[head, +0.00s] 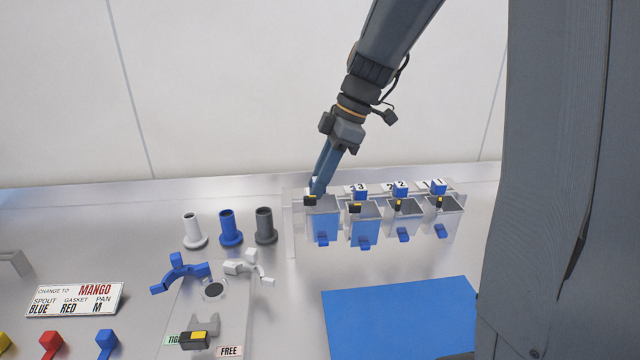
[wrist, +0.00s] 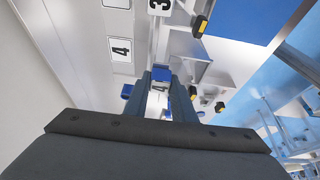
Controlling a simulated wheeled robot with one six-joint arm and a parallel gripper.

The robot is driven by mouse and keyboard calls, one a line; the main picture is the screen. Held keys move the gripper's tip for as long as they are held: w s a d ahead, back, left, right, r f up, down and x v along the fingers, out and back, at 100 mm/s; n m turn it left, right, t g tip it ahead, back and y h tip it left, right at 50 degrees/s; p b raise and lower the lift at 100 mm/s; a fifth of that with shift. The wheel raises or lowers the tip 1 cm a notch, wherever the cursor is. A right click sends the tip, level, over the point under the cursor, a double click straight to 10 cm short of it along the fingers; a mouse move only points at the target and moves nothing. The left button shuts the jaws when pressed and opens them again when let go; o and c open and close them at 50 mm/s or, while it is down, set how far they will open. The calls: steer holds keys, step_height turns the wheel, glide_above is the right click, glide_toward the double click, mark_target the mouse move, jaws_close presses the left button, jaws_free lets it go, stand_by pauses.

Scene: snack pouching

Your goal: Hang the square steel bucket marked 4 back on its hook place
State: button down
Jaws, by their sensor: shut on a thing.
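The square steel bucket marked 4 (head: 322,222) is at the left end of the row of buckets, upright, with a blue tab low on its front. My gripper (head: 318,188) comes down from above and is shut at its rear top edge. In the wrist view the fingers (wrist: 163,85) close around a blue block with a 4 label between them. A second 4 label (wrist: 120,48) marks the rack (head: 289,222) beside the fingers. The fingers hide the bucket's back edge, so I cannot tell whether it rests on its hook.
Buckets marked 3 (head: 364,226), 2 (head: 403,222) and 1 (head: 442,216) stand close to the right. White, blue and dark spouts (head: 265,227) stand to the left. A blue mat (head: 400,315) lies in front. A sign (head: 75,300) and coloured parts are at the left.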

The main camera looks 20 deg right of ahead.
steer(key=shift+w+d+f+b, duration=0.1)
steer(key=shift+w+f+b, duration=0.4)
steer(key=shift+f, duration=0.2)
steer(key=shift+w+d+f+b, duration=0.1)
steer(key=shift+w+f+b, duration=0.25)
steer(key=shift+f+b, duration=0.3)
steer(key=shift+f, duration=0.2)
steer(key=c, duration=1.4)
jaws_free()
steer(key=b+v, duration=0.1)
steer(key=v, duration=0.6)
steer(key=shift+r+b, duration=0.3)
steer(key=shift+r, duration=0.05)
steer(key=shift+s+d, duration=0.1)
